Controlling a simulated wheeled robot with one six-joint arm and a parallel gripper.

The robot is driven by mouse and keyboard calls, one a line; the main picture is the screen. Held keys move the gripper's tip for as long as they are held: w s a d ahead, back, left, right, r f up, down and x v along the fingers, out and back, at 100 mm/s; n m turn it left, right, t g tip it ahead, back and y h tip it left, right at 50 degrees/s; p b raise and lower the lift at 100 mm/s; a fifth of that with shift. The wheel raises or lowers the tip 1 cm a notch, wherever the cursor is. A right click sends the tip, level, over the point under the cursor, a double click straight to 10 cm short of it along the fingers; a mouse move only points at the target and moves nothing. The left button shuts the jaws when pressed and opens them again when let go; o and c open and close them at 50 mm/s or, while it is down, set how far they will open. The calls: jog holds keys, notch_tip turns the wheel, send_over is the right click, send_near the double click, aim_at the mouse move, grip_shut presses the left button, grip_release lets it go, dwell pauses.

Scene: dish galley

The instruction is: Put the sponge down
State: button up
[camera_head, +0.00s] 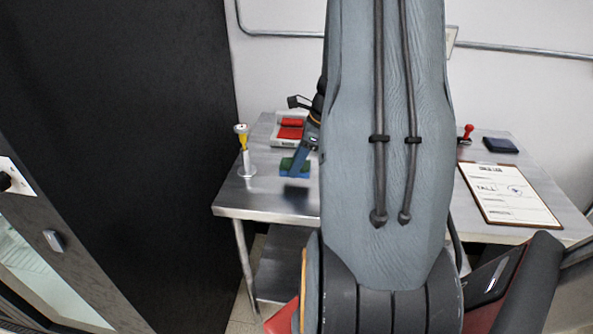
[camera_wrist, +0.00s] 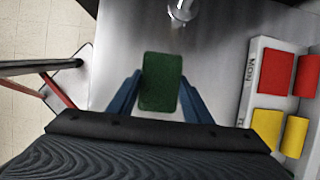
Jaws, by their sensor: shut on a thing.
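The sponge (camera_wrist: 160,82) has a dark green face and is gripped between the two blue fingers of my gripper (camera_wrist: 160,95) in the wrist view. In the head view the sponge (camera_head: 294,167) shows green above blue, at the tip of my gripper (camera_head: 298,160). It is over the left part of the steel table (camera_head: 262,202), with a dark shadow beneath it. I cannot tell exactly how high it is above the top. My arm hides the middle of the table in the head view.
A tray (camera_head: 287,142) with red and yellow blocks stands beside the sponge, at right in the wrist view (camera_wrist: 246,85). A metal stand with a yellow piece (camera_head: 243,150) is near the left edge. A clipboard (camera_head: 508,194), red-handled stamp (camera_head: 467,132) and dark blue pad (camera_head: 500,145) lie right.

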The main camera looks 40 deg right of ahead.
jog(key=shift+f, duration=1.8)
jog(key=shift+f, duration=0.2)
jog(key=o, duration=1.1)
jog(key=shift+r, duration=0.1)
